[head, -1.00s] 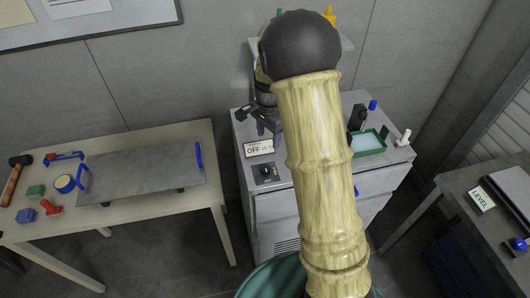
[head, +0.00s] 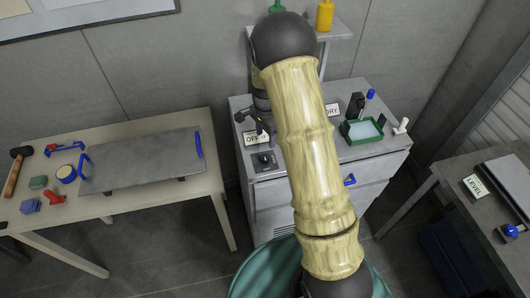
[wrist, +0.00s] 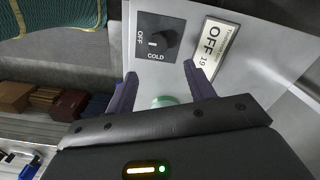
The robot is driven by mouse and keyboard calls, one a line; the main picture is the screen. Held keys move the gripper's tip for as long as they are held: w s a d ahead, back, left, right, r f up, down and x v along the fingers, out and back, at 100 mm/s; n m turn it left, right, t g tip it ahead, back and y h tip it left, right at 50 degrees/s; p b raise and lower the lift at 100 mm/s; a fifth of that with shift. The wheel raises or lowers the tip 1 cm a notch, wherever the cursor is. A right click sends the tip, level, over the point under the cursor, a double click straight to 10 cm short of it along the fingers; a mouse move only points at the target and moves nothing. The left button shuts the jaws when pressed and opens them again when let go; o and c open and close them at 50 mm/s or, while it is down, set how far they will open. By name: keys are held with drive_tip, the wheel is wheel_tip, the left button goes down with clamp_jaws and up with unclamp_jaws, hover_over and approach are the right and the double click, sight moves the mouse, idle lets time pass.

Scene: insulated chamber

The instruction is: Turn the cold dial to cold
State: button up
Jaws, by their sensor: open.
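The cold dial (wrist: 157,40) is a black knob on a dark square plate, with OFF at its left and COLD below it in the wrist view. Its small white mark appears to lie toward the OFF side. In the head view the dial (head: 264,161) is at the front left of the grey cabinet top. My gripper (wrist: 160,82) is open, its two dark fingers apart and empty, with the dial beyond the tips. In the head view my gripper (head: 260,124) hangs just behind the dial. The display sign (wrist: 214,47) beside the dial reads OFF.
The cabinet (head: 380,162) also carries a green tray (head: 363,131) and a second sign (head: 332,110), partly hidden by my arm. A wooden table (head: 125,140) with a grey plate and tools stands left. A side table (head: 470,215) with a LEVEL sign is at the right.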

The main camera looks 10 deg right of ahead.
sight(266, 156)
wheel_tip(266, 156, down, 9)
drive_tip(key=shift+s+p, duration=0.15)
drive_tip(key=shift+p, duration=1.05)
drive_tip(key=shift+a+f, duration=0.1)
drive_tip(key=shift+f, duration=0.7)
drive_tip(key=shift+r, duration=0.1)
drive_tip(key=shift+c, duration=0.6)
drive_tip(key=c, duration=0.9)
drive_tip(key=shift+o, duration=0.2)
